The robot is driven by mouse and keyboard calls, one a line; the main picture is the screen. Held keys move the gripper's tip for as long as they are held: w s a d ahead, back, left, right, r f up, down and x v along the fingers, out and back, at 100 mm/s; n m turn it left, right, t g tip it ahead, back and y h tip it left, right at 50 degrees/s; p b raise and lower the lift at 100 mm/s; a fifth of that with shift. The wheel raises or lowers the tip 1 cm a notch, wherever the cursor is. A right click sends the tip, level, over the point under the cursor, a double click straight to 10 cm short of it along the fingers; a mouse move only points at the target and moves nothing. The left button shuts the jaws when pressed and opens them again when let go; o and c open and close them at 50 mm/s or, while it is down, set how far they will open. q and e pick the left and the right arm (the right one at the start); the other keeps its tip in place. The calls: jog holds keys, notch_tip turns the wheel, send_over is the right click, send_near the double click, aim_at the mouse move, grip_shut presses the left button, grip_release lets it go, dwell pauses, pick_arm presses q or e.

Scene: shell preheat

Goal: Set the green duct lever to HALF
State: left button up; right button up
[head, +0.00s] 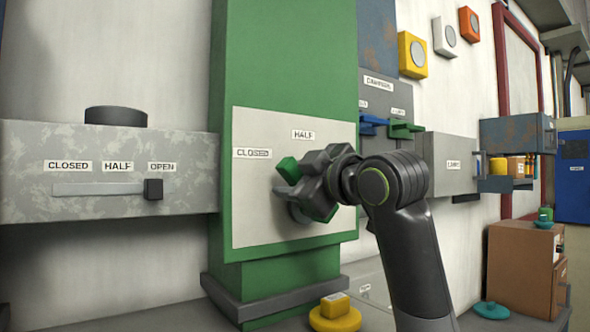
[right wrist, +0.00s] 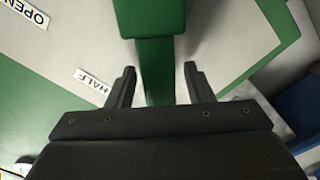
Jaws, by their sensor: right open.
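The green duct (head: 285,50) carries a pale plate (head: 255,220) with CLOSED (head: 252,153) and HALF (head: 302,134) labels. Its green lever (head: 287,168) shows in part behind my right gripper (head: 305,185). Its visible end lies below and between CLOSED and HALF; its exact setting is hard to tell. In the right wrist view, the lever (right wrist: 157,65) stands between the two open fingers of my right gripper (right wrist: 159,71), with a gap on each side. HALF (right wrist: 95,85) and OPEN (right wrist: 33,12) labels lie to its left there. My left gripper is not in view.
A grey duct (head: 30,180) at left has a slider (head: 153,189) under OPEN. A dampers panel (head: 385,90) with blue (head: 372,124) and green (head: 405,129) handles stands right of the duct. A yellow knob (head: 335,313) sits low in front.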

jog(key=shift+w+a, duration=0.1)
jog(key=shift+w, duration=0.05)
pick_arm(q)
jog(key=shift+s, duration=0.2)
pick_arm(e)
grip_shut()
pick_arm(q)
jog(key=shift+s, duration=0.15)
